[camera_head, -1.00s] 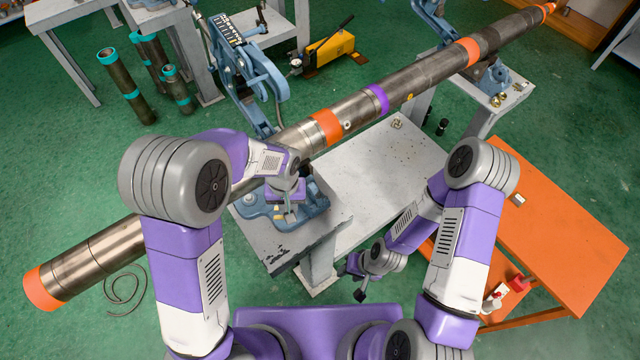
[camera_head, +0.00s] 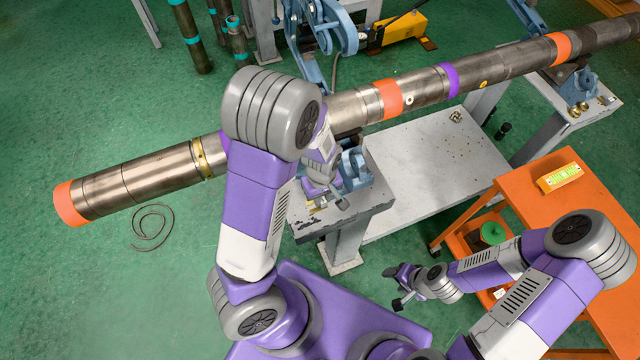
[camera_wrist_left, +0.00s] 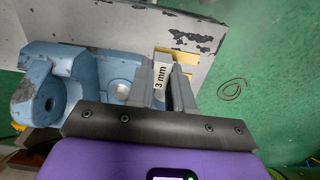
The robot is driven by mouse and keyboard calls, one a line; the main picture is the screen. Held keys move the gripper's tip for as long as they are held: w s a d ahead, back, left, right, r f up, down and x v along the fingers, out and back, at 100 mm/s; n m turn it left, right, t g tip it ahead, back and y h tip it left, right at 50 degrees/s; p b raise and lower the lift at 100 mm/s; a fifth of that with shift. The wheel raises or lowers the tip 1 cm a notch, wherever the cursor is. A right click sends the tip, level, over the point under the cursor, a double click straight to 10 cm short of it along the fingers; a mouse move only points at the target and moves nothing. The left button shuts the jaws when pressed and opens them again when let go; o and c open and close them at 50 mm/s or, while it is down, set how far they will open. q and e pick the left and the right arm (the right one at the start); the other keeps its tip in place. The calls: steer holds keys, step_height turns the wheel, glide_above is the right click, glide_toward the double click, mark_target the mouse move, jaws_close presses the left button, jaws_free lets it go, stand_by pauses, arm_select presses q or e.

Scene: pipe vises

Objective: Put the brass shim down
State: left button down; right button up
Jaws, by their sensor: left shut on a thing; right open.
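The brass shim (camera_wrist_left: 161,76), with a white "3 mm" label, is between the fingers of my left gripper (camera_wrist_left: 168,90) in the left wrist view. The gripper is shut on it, and the fingers hide part of it. A yellow brass-coloured piece (camera_wrist_left: 186,60) shows just beyond the fingers, over the grey bench top (camera_wrist_left: 208,38). In the head view my left gripper (camera_head: 328,200) is low over the left end of the grey bench, beside the blue vise (camera_head: 356,168). I cannot tell whether the shim touches the bench. My right gripper (camera_head: 395,287) is open and empty, off the bench.
A long steel pipe (camera_head: 335,106) with orange and purple bands runs across above the bench. The bench's middle (camera_head: 420,160) is mostly clear. An orange cart (camera_head: 560,210) with a level (camera_head: 558,177) stands at right. A coiled cable (camera_head: 152,226) lies on the green floor.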

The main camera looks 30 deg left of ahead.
mark_target(322, 198)
arm_select(q)
step_height(322, 198, down, 8)
steer(key=b, duration=0.2)
steer(key=shift+w+r+b, duration=0.1)
steer(key=shift+r+b, duration=0.05)
steer(key=shift+b, duration=0.15)
steer(key=c, duration=1)
jaws_free()
step_height(322, 198, up, 12)
steer(key=p, duration=0.5)
